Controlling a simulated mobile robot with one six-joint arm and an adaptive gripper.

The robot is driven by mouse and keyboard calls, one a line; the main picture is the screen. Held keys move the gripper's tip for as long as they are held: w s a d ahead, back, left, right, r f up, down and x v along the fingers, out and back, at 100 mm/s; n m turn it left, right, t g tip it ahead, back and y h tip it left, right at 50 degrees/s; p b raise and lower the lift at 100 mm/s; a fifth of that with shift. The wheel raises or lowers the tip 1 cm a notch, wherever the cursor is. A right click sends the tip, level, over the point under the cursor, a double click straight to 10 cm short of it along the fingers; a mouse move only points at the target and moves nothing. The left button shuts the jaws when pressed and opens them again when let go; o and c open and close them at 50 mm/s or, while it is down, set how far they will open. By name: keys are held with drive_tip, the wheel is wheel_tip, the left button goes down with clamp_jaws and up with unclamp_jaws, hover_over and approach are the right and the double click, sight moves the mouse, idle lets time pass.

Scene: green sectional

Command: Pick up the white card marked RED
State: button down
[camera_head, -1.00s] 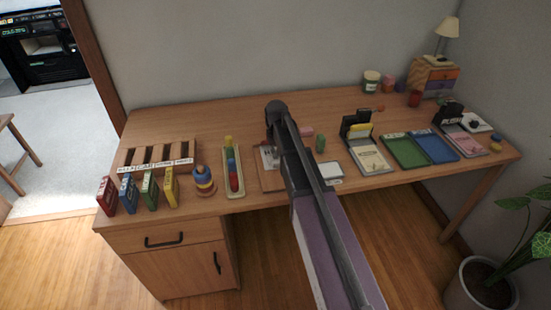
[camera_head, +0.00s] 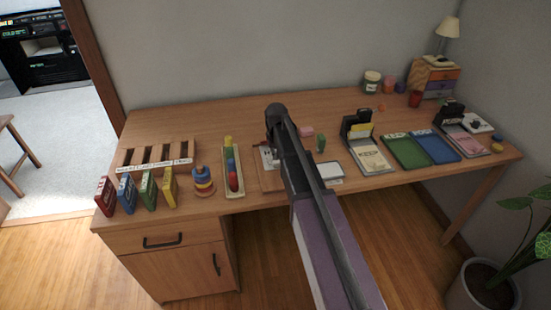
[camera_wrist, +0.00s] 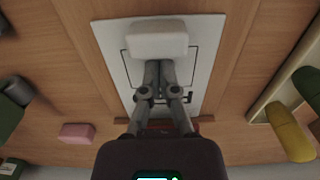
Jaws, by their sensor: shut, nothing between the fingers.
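No lettering reading RED is legible, so I cannot tell for certain which card is meant. In the wrist view a white sheet (camera_wrist: 112,45) with a thin black outline lies on a wooden board (camera_wrist: 220,75). A white rounded block (camera_wrist: 157,38) is at its far part. My gripper (camera_wrist: 158,66) is shut and empty, its fingertips over the sheet close to the block; whether they touch is unclear. A small reddish patch (camera_wrist: 158,126) shows beneath the fingers, mostly hidden. In the head view the sheet (camera_head: 267,155) is partly hidden by my arm.
A pink block (camera_wrist: 77,133) lies left of the board in the wrist view. A tray of coloured blocks (camera_head: 233,175) stands left of the board in the head view.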

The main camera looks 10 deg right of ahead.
drive_tip(key=shift+r+p, duration=0.25)
drive_tip(key=shift+p, duration=0.05)
drive_tip(key=shift+s, duration=0.25)
idle(0.6)
drive_tip(key=shift+s, duration=2.95)
drive_tip(key=shift+w+r+p, duration=0.2)
drive_tip(key=shift+r+p, duration=1.55)
drive_tip(key=shift+r, duration=0.05)
drive_tip(key=shift+w+r+p, duration=0.15)
drive_tip(key=shift+r+p, duration=1.6)
drive_tip(key=shift+s, duration=0.1)
drive_tip(key=s+r+p, duration=0.2)
drive_tip(key=s, duration=0.6)
drive_tip(key=s+r+p, duration=0.3)
drive_tip(key=s, duration=0.5)
drive_tip(key=shift+s+r, duration=0.2)
drive_tip(key=shift+s, duration=0.2)
